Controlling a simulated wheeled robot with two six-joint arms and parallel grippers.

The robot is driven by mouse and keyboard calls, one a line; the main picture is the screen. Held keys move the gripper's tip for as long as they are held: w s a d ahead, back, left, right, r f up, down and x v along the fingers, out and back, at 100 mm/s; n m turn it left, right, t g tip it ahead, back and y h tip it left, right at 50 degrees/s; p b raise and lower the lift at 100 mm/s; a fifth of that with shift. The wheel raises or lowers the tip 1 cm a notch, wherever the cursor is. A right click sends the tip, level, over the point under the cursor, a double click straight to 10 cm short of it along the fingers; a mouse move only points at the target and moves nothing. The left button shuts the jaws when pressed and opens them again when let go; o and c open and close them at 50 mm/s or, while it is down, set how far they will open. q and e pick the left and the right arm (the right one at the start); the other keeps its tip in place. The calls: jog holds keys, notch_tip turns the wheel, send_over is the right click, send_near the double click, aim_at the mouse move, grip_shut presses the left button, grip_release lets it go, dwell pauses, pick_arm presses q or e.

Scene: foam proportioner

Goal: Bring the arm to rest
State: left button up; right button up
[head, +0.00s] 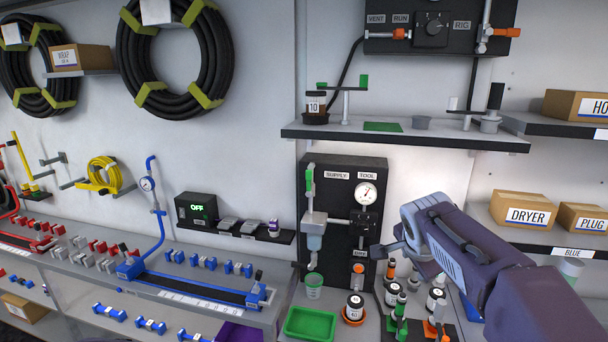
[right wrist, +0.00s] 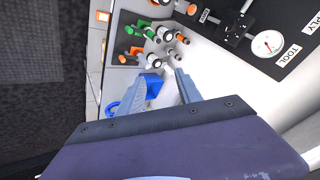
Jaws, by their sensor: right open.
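My right arm (head: 500,265), purple and grey, reaches in from the right in the head view. Its gripper (head: 386,250) hangs in front of the lower right of the black SUPPLY/TOOL panel (head: 343,190), above the bench; whether it touches the panel cannot be told. In the right wrist view the two fingers of the gripper (right wrist: 162,92) stand apart with nothing held between them. A blue part (right wrist: 157,86) shows behind the fingers there. My left arm and gripper are in neither view.
Below the gripper stand several bottles and orange and green fittings (head: 398,300), a jar in an orange dish (head: 354,308) and a green tray (head: 311,322). A shelf (head: 400,135) juts out above. A DRYER box (head: 526,209) sits on the right shelf.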

jog(key=s+a+f+n+g+y, duration=0.1)
jog(key=s+a+f+n+g, duration=0.1)
jog(key=s+f+n, duration=0.5)
jog(key=s+a+f+n+g+y+b, duration=0.1)
jog(key=s+a+f+n, duration=0.4)
jog(key=s+f, duration=1)
notch_tip(320, 180, down, 5)
jog(key=n+g+y, duration=0.1)
jog(key=n+g, duration=0.1)
jog(key=shift+g, duration=0.3)
